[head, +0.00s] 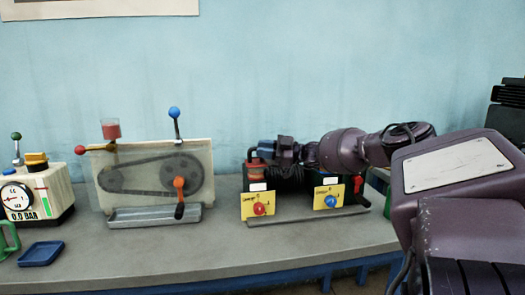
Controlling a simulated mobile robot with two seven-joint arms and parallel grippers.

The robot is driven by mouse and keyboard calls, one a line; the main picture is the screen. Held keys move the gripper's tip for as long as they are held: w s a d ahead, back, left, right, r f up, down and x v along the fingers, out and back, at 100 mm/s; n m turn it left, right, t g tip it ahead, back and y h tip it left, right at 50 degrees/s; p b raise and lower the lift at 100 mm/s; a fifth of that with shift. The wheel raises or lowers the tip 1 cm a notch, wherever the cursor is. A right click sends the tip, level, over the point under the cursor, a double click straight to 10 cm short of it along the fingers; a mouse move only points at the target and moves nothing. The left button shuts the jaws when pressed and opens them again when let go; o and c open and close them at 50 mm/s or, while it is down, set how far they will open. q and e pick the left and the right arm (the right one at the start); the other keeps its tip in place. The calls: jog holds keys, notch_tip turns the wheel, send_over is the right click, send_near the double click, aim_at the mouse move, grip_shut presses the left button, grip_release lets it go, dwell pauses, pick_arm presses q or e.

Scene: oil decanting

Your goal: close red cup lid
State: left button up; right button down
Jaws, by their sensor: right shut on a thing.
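A reddish cup (256,171) stands at the left end of the black twin-container unit on the bench, behind a yellow card with a red knob (259,209). My right arm comes in from the right, and my right gripper (266,150) is at the top of this cup. The gripper is shut on what looks like the red cup's lid; the jaws and dark wrist hide most of it, and the lid's exact angle cannot be told. My left gripper is not in view.
A second yellow card with a blue knob (330,202) is on the unit's right side, under my arm. A pressure gauge box (37,188) and blue tray (41,254) are at far left.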

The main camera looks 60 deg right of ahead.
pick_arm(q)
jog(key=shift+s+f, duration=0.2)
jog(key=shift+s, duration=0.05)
pick_arm(e)
jog(key=shift+d+f, duration=0.1)
jog(key=shift+f, duration=0.05)
jog(key=c, duration=1.4)
grip_release()
jog(key=o, duration=0.3)
jog(key=shift+w+d+f, duration=0.1)
jog(key=shift+w+f, duration=0.25)
jog(key=shift+w, duration=0.05)
jog(key=shift+o, duration=0.2)
jog(key=shift+s+r, duration=0.15)
jog(key=shift+r, duration=0.45)
notch_tip(320, 180, up, 6)
jog(key=shift+r+p, duration=0.1)
jog(key=shift+p, duration=0.55)
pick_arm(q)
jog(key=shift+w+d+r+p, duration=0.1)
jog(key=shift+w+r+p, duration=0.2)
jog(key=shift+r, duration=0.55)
pick_arm(e)
notch_tip(320, 180, up, 13)
jog(key=shift+c, duration=0.2)
